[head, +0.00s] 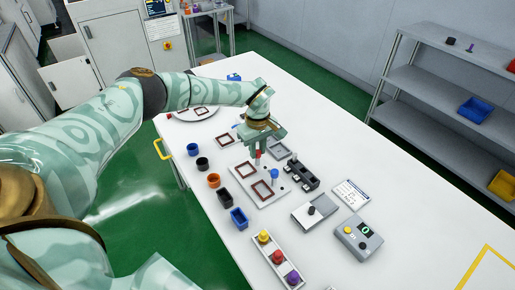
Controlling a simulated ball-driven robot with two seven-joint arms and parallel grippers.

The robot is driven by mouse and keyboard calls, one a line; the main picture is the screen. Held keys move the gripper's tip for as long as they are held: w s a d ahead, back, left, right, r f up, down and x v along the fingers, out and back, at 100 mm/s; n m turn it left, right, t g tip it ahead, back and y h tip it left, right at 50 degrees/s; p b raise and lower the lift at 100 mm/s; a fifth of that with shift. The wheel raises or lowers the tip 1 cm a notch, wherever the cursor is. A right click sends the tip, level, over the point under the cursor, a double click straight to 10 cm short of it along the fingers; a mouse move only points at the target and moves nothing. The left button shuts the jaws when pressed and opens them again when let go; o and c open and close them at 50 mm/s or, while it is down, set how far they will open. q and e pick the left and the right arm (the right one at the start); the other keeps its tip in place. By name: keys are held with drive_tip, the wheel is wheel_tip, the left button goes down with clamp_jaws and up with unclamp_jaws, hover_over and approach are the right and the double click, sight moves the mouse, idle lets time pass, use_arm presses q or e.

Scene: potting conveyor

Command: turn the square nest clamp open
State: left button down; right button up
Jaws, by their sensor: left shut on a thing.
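A pale fixture plate (270,199) lies on the white table in the head view. It carries two brown frame-like nests, a smaller one (245,170) farther back and a larger one (262,191) nearer. A red clamp handle (258,155) stands by the farther nest, and a blue-topped clamp handle (274,174) stands by the nearer one. My left gripper (258,149) points down over the red handle and is shut on its top. The gripper partly hides that handle, so its turn angle cannot be told. My right gripper is out of view.
Blue, black and orange cups (214,180) line the table's left side. A black block (301,177) stands right of the plate. A tray with coloured knobs (277,258) and a grey control box (357,239) are nearer. The right front of the table is clear.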

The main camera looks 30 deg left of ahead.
sight(258, 151)
use_arm(q)
drive_tip(key=shift+w, duration=0.1)
drive_tip(key=c, duration=1.3)
unclamp_jaws()
drive_tip(key=shift+o, duration=0.2)
wheel_tip(258, 151, up, 16)
drive_tip(key=p, duration=0.3)
drive_tip(key=shift+r, duration=0.2)
